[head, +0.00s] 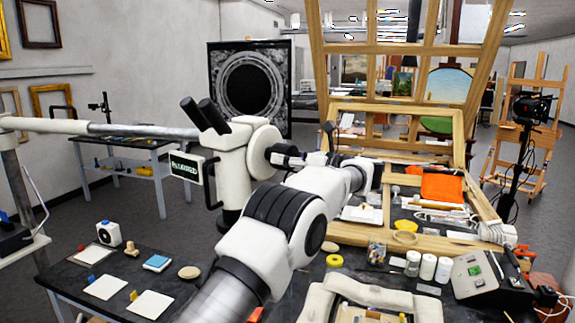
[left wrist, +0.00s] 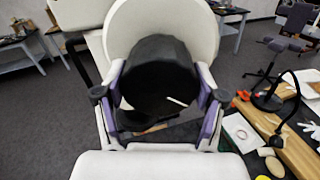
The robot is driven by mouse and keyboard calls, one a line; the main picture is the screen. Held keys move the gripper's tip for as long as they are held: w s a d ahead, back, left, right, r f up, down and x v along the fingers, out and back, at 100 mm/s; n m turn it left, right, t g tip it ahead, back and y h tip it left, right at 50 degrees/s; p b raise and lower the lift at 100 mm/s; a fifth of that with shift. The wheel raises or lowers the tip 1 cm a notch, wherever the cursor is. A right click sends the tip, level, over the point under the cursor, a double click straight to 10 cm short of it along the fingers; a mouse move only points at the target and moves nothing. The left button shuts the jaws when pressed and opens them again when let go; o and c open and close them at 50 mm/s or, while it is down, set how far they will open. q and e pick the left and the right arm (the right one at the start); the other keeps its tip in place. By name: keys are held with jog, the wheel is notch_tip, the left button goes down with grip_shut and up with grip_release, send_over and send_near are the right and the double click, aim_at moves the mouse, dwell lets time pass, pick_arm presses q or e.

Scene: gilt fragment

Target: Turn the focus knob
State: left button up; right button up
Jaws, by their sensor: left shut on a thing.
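The white microscope (head: 236,165) with black eyepieces stands left of centre in the head view. Its black focus knob (left wrist: 158,75) sticks out from a round white housing, which also shows in the head view (head: 262,138). My left gripper (head: 279,156) reaches the microscope's right side. In the left wrist view my left gripper (left wrist: 160,103) has one finger on each side of the knob and is shut on it. In the head view the gripper mostly hides the knob. My right gripper is not in view.
The dark table holds a small white device (head: 109,233), a blue block (head: 157,263) and white cards at the left. A wooden frame (head: 440,240), white jars (head: 428,267) and a grey control box (head: 487,278) are at the right. A microscope boom (head: 110,128) runs left.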

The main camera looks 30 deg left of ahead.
pick_arm(q)
jog(key=shift+f+m+b, duration=0.1)
jog(key=shift+m+b, duration=0.2)
jog(key=shift+m, duration=0.7)
jog(key=o, duration=1.1)
jog(key=shift+o, duration=0.2)
jog(key=shift+w, duration=0.15)
jog(key=shift+d, duration=0.1)
jog(key=d, duration=1.1)
jog(key=shift+s+d, duration=0.2)
jog(key=shift+d, duration=0.2)
